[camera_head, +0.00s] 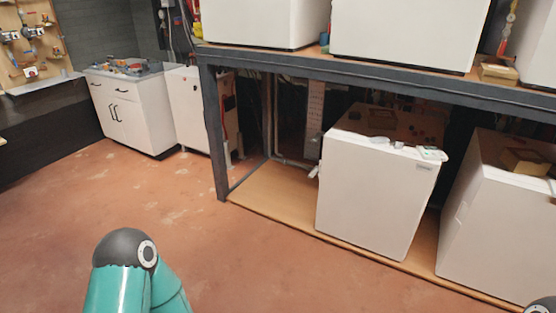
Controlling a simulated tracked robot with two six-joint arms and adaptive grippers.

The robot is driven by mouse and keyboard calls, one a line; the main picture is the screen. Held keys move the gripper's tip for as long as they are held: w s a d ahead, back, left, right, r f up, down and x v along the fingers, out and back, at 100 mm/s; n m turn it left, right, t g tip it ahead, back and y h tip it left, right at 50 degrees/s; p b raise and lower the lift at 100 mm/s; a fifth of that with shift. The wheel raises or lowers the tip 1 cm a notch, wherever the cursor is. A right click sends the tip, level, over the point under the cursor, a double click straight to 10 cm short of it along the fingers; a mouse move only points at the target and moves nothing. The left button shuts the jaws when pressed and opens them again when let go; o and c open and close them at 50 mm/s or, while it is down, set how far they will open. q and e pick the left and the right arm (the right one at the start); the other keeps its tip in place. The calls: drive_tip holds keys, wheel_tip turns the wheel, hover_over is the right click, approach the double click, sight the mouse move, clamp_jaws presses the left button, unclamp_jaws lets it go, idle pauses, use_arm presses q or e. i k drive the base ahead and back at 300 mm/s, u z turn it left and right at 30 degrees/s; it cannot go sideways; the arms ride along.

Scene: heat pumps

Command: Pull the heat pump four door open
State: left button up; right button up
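Several white box-shaped units that look like heat pumps show in the head view. One white unit (370,195) stands on the lower shelf in the middle, with small items on its top. Another white unit (495,235) stands to its right, cut off by the picture edge. I cannot tell which one is heat pump four. No unit shows an open door.
A dark metal shelf frame (215,135) has a post at its left end and a wooden lower board (270,195). A white cabinet (135,110) stands at the back left. The reddish floor (110,200) in front is clear.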

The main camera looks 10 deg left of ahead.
sight(374, 200)
drive_tip(key=u, duration=0.65)
drive_tip(key=i, duration=1.65)
drive_tip(key=u, duration=0.25)
drive_tip(key=i, duration=1.25)
drive_tip(key=z, duration=0.45)
